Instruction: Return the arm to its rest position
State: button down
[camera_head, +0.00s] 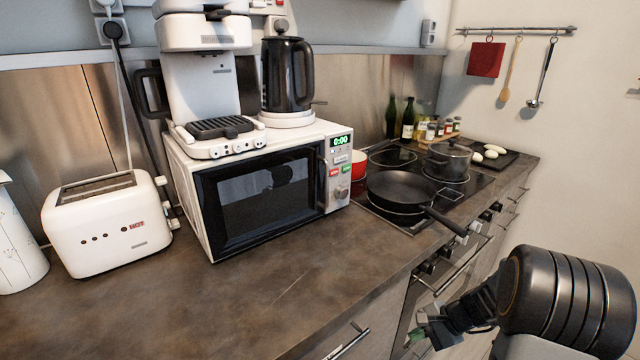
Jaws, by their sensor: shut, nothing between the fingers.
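My arm (560,300) reaches in from the lower right corner, in front of the counter. Its end, my gripper (420,336), points left and sits low, beside the counter's front edge and in front of the oven door. My gripper is shut and empty. It looks small and dark here, and part of it is hidden by the arm's own links.
A brown counter (290,300) carries a toaster (108,225), a microwave (265,190) with a coffee machine (205,80) and kettle (287,75) on top. A pan (400,187) and pot (447,160) stand on the hob. Drawer and oven handles (345,342) stick out in front.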

jog(key=s+a+r+n+h+p, duration=0.2)
jog(key=s+r+n+p, duration=0.1)
jog(key=r, duration=0.8)
jog(key=s+a+r+n+t+h+p, duration=0.1)
jog(key=s+a+r+n+h+p, duration=0.2)
jog(key=r+n+p, duration=0.3)
jog(key=s+a+r+n+h+p, duration=0.2)
jog(key=s+r+n+p, duration=0.2)
jog(key=r, duration=1.2)
jog(key=shift+s+a+r+t+h+p, duration=0.15)
jog(key=shift+s+a+t+h+p, duration=0.2)
jog(key=shift+s+p, duration=0.6)
jog(key=shift+w+a, duration=0.1)
jog(key=shift+w, duration=0.1)
